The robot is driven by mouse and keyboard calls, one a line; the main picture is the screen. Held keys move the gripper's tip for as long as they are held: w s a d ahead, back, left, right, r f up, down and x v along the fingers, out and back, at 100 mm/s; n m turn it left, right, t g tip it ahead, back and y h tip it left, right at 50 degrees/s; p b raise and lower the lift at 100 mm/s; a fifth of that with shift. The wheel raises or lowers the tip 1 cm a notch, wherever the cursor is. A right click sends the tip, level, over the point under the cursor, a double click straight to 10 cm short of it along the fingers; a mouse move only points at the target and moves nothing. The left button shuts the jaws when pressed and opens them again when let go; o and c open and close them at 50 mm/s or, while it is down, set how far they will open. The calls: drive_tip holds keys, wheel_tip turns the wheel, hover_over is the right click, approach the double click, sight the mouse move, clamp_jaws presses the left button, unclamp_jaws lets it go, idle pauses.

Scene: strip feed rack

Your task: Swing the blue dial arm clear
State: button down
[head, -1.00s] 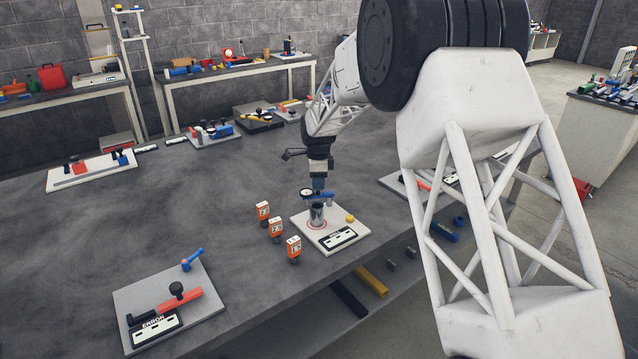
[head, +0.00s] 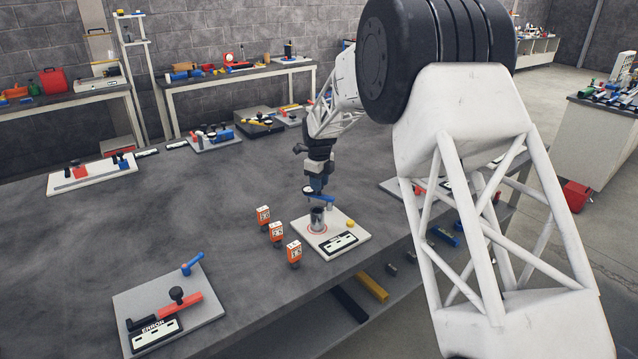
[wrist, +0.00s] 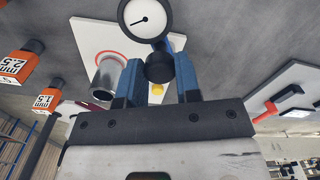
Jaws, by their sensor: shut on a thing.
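The blue dial arm (head: 322,197) sits on a post above a white base plate (head: 351,223). In the wrist view its blue bar (wrist: 178,42) shows partly behind the round white dial (wrist: 145,19) with a black needle. My gripper (wrist: 157,72) has its blue fingers on either side of a black knob (wrist: 158,68) by the dial, shut on it. In the head view my gripper (head: 315,187) is right above the arm. A metal cylinder (head: 317,217) stands upright in a red ring on the plate; it also shows in the wrist view (wrist: 106,74), left of the fingers.
Several orange marked gauge blocks (head: 276,233) stand just left of the plate. A yellow button (head: 350,224) and a label panel (head: 340,243) are on the plate. A grey board with a red lever (head: 181,305) lies at the front left. The table's left middle is clear.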

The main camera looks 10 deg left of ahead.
drive_tip(key=c, duration=0.8)
unclamp_jaws()
drive_tip(key=shift+r, duration=3.9)
drive_tip(key=shift+r, duration=0.1)
